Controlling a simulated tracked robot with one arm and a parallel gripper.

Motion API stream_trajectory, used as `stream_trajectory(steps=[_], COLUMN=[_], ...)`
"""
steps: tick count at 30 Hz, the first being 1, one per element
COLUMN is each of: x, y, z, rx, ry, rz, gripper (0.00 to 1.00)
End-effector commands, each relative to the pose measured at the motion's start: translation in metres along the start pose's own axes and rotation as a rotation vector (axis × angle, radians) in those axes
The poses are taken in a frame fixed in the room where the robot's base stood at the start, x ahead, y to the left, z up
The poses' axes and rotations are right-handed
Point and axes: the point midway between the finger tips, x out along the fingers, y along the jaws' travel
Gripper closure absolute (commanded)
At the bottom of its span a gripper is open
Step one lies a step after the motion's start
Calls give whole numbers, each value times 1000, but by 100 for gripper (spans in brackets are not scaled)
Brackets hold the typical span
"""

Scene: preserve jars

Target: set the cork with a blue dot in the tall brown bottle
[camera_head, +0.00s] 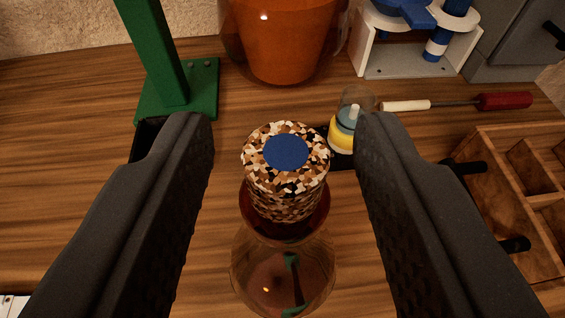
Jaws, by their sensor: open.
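The cork with the blue dot (287,183) is mottled brown, black and cream, with the blue dot on its top face. It sits upright in the mouth of the brown glass bottle (283,270), with its upper part standing above the rim. The bottle stands below the cork, seen from above, its base partly hidden. My gripper (285,140) is open, with one black finger on each side of the cork. Gaps show between the cork and both fingers.
A green post on a base plate (180,95) stands at the back left. An orange vessel (282,40), a small jar with a yellow band (347,120), and a red-handled tool (500,101) lie behind. A wooden compartment box (500,200) is on the right. The left tabletop is mostly clear.

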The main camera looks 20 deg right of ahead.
Motion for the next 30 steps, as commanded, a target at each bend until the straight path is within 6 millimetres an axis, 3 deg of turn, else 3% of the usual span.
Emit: stream_trajectory(steps=[21, 30], x=[-107, -126], y=[-1, 0], z=[0, 0], rx=[2, 1], ry=[2, 2], rz=[-2, 1], gripper=[59, 59])
